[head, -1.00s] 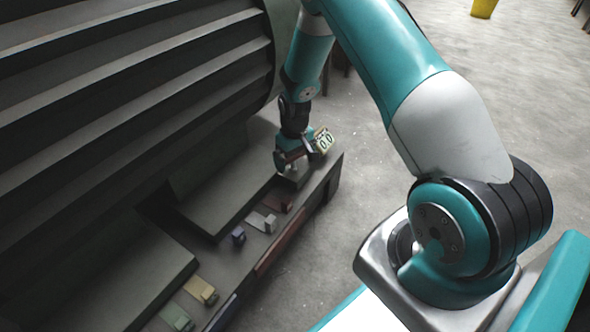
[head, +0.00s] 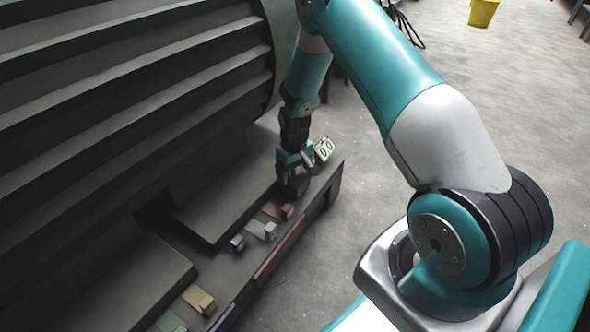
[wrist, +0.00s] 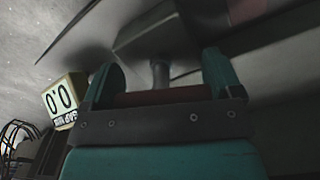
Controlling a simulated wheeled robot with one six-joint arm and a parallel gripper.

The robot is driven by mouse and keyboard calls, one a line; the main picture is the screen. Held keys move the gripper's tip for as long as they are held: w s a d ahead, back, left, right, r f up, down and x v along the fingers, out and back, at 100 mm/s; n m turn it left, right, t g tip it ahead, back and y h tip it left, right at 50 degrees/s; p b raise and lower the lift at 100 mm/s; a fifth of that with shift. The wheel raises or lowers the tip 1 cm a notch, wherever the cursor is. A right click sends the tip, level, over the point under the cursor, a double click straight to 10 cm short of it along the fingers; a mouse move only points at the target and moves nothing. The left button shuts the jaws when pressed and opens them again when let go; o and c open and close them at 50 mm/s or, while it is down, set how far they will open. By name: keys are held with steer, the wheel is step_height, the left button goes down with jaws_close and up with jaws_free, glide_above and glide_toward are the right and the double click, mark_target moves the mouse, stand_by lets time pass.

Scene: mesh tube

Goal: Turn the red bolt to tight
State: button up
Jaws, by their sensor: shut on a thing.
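The red bolt (wrist: 160,97) shows in the wrist view as a dark red crossbar between my fingers, with a grey shank beyond it leading to a dark block. My gripper (wrist: 162,82) is shut on this bar, one teal finger at each end. In the head view my gripper (head: 293,176) points down at the far end of the ledge, and it hides the bolt there. A small yellow-framed display (head: 324,149) stands just right of it. The display (wrist: 60,102) also shows in the wrist view, upside down, and seems to read 0.0.
A large ribbed dark cylinder (head: 130,100) fills the left. Coloured blocks sit along the ledge: red (head: 286,211), grey (head: 269,231), blue-purple (head: 237,243) and yellow (head: 199,300). Open concrete floor (head: 400,130) lies to the right, with a yellow bucket (head: 483,13) far back.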

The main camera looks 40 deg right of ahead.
steer(key=shift+r, duration=0.15)
steer(key=m+p, duration=0.2)
steer(key=shift+a+r+p, duration=0.1)
steer(key=shift+p, duration=0.25)
steer(key=m+p, duration=0.2)
steer(key=m, duration=0.1)
steer(key=m+p, duration=0.2)
steer(key=m, duration=0.1)
steer(key=shift+a+m+p, duration=0.15)
steer(key=shift+m+p, duration=0.15)
steer(key=shift+p, duration=0.1)
steer(key=m+p, duration=0.2)
steer(key=m, duration=0.1)
steer(key=shift+w+a+m, duration=0.1)
steer(key=shift+w+m, duration=0.05)
steer(key=shift+m, duration=0.25)
steer(key=m+p, duration=0.1)
steer(key=m, duration=0.2)
steer(key=shift+w, duration=0.15)
steer(key=shift+w+f+m+p, duration=0.15)
steer(key=shift+m+p, duration=0.1)
steer(key=shift+m, duration=0.7)
steer(key=shift+s+f+m+p, duration=0.1)
steer(key=shift+m+p, duration=0.1)
steer(key=shift+m, duration=0.75)
steer(key=shift+w, duration=0.1)
